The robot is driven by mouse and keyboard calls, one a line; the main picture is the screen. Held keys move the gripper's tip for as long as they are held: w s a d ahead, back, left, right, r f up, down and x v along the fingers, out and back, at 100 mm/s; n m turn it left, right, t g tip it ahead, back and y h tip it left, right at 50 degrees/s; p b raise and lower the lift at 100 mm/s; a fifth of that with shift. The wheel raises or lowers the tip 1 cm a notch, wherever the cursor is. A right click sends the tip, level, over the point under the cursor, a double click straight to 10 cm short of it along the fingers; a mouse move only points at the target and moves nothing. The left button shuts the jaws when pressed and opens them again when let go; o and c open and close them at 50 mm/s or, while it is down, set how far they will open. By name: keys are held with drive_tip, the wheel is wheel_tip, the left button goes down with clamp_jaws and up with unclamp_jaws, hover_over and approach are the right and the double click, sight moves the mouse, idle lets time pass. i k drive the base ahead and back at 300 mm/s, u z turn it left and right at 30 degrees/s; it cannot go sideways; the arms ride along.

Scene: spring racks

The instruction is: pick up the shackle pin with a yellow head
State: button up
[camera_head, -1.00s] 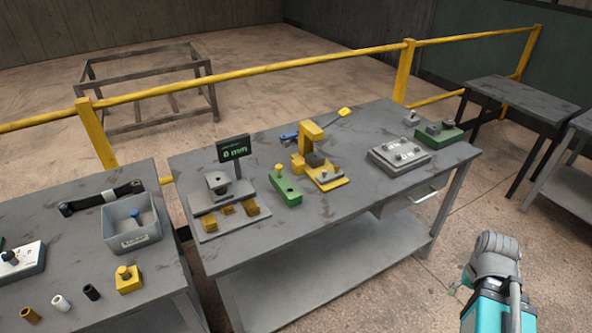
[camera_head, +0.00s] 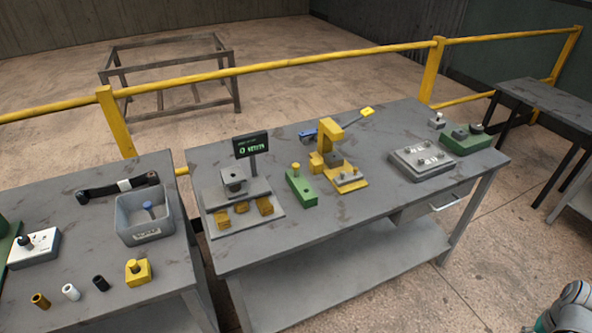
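A pin with a yellow head (camera_head: 296,167) stands upright in a green block (camera_head: 302,190) on the middle workbench, left of a yellow lever press. Another yellow knob-like head (camera_head: 132,265) sits on a yellow block (camera_head: 138,275) at the front of the left bench; I cannot tell whether it is a pin. A blue-headed piece (camera_head: 148,208) stands in a grey bin on the left bench. Only a teal and grey part of my arm shows at the bottom right corner, far from these. My gripper's fingers are not in view.
The middle bench (camera_head: 290,230) also bears a grey fixture with a display (camera_head: 251,145), the yellow press (camera_head: 330,140) and a grey plate (camera_head: 422,162). The left bench holds a grey bin (camera_head: 143,232) and small cylinders. A yellow rail (camera_head: 290,65) runs behind. Floor is clear at front right.

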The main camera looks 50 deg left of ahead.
sight(295, 166)
drive_tip(key=u, duration=0.05)
drive_tip(key=k, duration=1.2)
drive_tip(key=u, duration=1.6)
drive_tip(key=i, duration=1.1)
